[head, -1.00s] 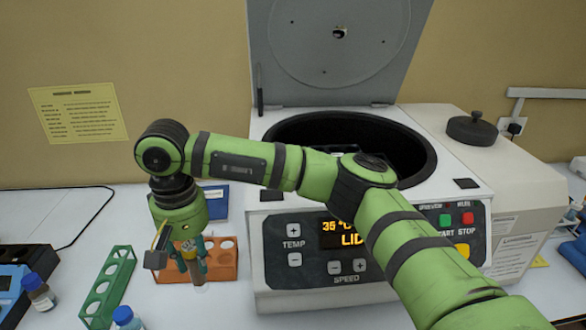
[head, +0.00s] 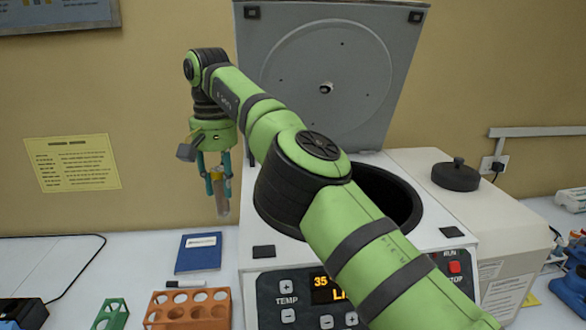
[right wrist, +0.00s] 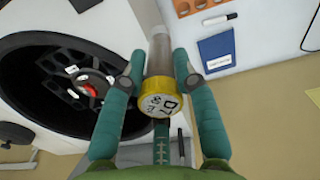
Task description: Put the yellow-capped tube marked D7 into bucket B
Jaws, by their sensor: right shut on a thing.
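My right gripper (head: 220,180) is shut on the yellow-capped tube (head: 222,200), which hangs upright above the bench, left of the open centrifuge (head: 392,195). The centrifuge's dark bowl (right wrist: 45,95) shows at left there, with a rotor, a red hub (right wrist: 90,89) and dark buckets with small white labels. I cannot read which bucket is B. My left gripper is not in view.
The raised lid (head: 325,60) stands behind the bowl. An orange rack (head: 187,310) and a green rack (head: 111,314) stand at the front left, with a blue book (head: 198,252) behind the orange rack. A white box with a black knob (head: 456,174) stands right of the centrifuge.

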